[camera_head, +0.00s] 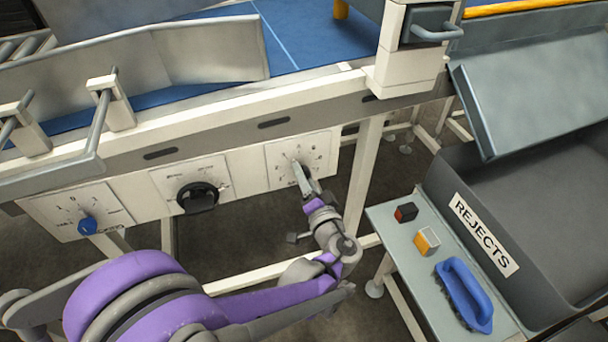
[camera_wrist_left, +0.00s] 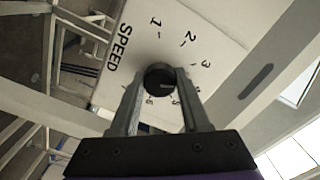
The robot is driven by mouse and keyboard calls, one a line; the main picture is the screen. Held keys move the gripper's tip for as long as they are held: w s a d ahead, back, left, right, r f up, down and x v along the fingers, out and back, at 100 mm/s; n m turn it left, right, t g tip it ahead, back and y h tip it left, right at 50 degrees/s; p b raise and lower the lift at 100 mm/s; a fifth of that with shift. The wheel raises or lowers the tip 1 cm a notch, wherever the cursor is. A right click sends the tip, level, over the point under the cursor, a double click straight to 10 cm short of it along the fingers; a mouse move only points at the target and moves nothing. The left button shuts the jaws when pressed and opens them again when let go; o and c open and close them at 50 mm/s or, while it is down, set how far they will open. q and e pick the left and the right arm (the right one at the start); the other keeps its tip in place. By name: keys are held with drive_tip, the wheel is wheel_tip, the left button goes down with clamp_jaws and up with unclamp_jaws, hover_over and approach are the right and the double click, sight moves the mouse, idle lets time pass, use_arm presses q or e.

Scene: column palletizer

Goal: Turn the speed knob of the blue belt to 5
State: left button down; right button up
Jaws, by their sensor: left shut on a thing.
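The blue belt (camera_head: 300,38) runs above a white frame with control panels on its side. In the left wrist view a dark round speed knob (camera_wrist_left: 160,78) sits on a white dial plate (camera_wrist_left: 215,45) marked SPEED, with 1, 2 and 3 readable; the lower digits are partly hidden by my fingers. My left gripper (camera_head: 299,170) reaches the rightmost panel (camera_head: 320,150) and is shut on this knob, one finger on each side, as the left wrist view shows (camera_wrist_left: 158,92). A faint pale mark on the knob points roughly right; its exact number is unclear. My right gripper is not in view.
A black rotary switch (camera_head: 198,196) and a blue knob (camera_head: 87,226) sit on panels to the left.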

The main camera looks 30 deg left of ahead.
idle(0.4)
use_arm(q)
drive_tip(key=shift+c, duration=1.9)
unclamp_jaws()
drive_tip(key=shift+d, duration=0.1)
drive_tip(key=p+v, duration=0.1)
drive_tip(key=v, duration=0.9)
drive_tip(key=shift+s+d, duration=0.2)
drive_tip(key=shift+s, duration=0.15)
